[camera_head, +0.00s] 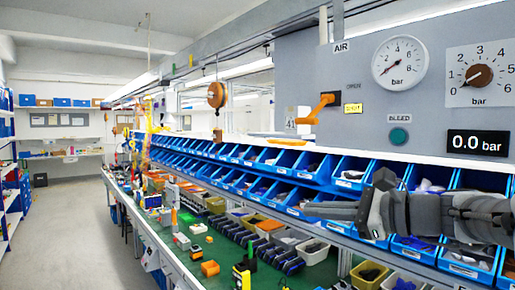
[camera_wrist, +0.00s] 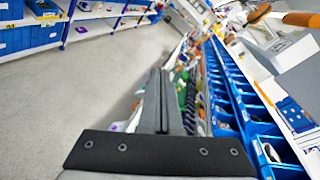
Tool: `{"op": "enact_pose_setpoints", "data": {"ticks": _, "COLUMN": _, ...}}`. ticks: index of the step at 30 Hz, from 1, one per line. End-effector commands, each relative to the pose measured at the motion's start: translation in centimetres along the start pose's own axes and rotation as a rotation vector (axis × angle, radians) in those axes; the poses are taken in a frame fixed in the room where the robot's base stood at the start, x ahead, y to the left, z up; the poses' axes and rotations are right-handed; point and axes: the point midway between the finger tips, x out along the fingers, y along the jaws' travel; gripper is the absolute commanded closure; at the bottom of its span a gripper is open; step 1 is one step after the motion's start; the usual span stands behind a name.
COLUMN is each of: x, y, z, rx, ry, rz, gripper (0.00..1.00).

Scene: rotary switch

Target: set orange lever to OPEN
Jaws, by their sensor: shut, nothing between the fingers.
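The orange lever (camera_head: 320,108) is on the grey panel in the head view, slanting down and to the left from its pivot. A small OPEN label (camera_head: 354,86) is up and to its right. A yellow label (camera_head: 352,108) right of the lever seems to read SHUT. My gripper (camera_head: 312,210) is below the lever, apart from it, pointing left in front of the blue bins. It is shut and empty. In the wrist view its closed fingers (camera_wrist: 165,98) point away from the camera. An orange bar (camera_wrist: 301,18) at the upper right there may be the lever; I cannot tell.
The panel also holds a pressure gauge (camera_head: 401,62), a dial knob (camera_head: 479,75), a green BLEED button (camera_head: 398,136) and a 0.0 bar display (camera_head: 478,143). Rows of blue bins (camera_head: 292,199) run below, above a cluttered bench. The aisle floor (camera_head: 75,220) at the left is clear.

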Motion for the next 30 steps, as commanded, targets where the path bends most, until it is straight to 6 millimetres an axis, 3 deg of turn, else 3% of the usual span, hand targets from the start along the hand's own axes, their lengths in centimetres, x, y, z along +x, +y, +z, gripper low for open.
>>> {"op": "enact_pose_setpoints", "data": {"ticks": 3, "x": -1.0, "y": -4.6, "z": -0.3, "rx": 0.132, "ry": -0.095, "rz": -0.117, "gripper": 1.00}}
{"op": "enact_pose_setpoints", "data": {"ticks": 6, "x": -2.1, "y": -7.8, "z": -0.3, "rx": 0.214, "ry": -0.171, "rz": -0.194, "gripper": 1.00}}
{"op": "enact_pose_setpoints", "data": {"ticks": 12, "x": -3.9, "y": -11.5, "z": -0.5, "rx": 0.304, "ry": -0.272, "rz": -0.285, "gripper": 1.00}}
{"op": "enact_pose_setpoints", "data": {"ticks": 25, "x": -4.4, "y": -12.4, "z": -0.4, "rx": 0.324, "ry": -0.299, "rz": -0.308, "gripper": 1.00}}
{"op": "enact_pose_setpoints", "data": {"ticks": 30, "x": -3.6, "y": -12.7, "z": -0.1, "rx": 0.323, "ry": -0.299, "rz": -0.305, "gripper": 1.00}}
